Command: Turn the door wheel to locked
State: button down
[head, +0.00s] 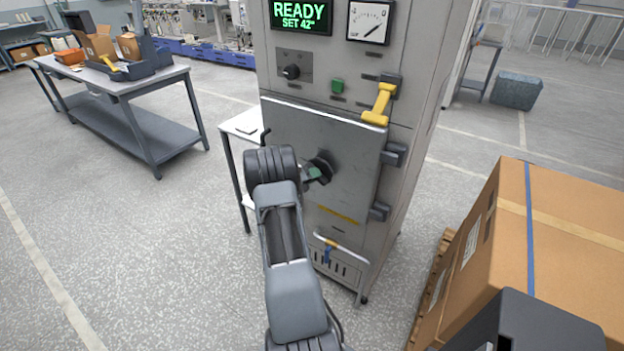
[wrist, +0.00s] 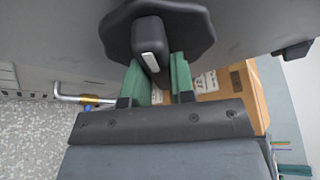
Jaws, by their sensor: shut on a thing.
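The dark door wheel (head: 325,163) sits on the grey door (head: 345,190) of the tall cabinet. In the wrist view the wheel (wrist: 190,38) is a black lobed disc with a raised grip bar carrying a white mark (wrist: 152,63). My gripper (head: 311,174) reaches the wheel from the left in the head view. In the wrist view the green fingers of my gripper (wrist: 158,80) stand on either side of the grip bar, shut on it. My arm and fingers hide part of the wheel. I cannot read any lock marking around it.
A yellow handle (head: 380,103) juts out above the door at right. The cabinet's display (head: 301,16) reads "READY SET 42°". A large cardboard box (head: 560,240) stands at the right. A small white table (head: 243,123) is behind my arm. Floor at left is clear.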

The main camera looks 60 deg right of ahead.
jog(key=m+t+b, duration=0.1)
jog(key=m+b, duration=0.1)
jog(key=b, duration=0.2)
jog(key=m+t+y+b, duration=0.1)
jog(key=m+t+b, duration=0.1)
jog(key=m+b, duration=0.1)
jog(key=m+t+b, duration=0.1)
jog(key=m+b, duration=0.1)
jog(key=b, duration=0.3)
jog(key=shift+s+m+t, duration=0.25)
jog(key=shift+m+t, duration=0.15)
jog(key=shift+r+b, duration=0.15)
jog(key=shift+b, duration=0.15)
jog(key=c, duration=1)
grip_release()
jog(key=shift+o, duration=0.2)
jog(key=p+v, duration=0.1)
jog(key=v, duration=1.2)
jog(key=shift+a+r, duration=0.3)
jog(key=shift+a, duration=0.05)
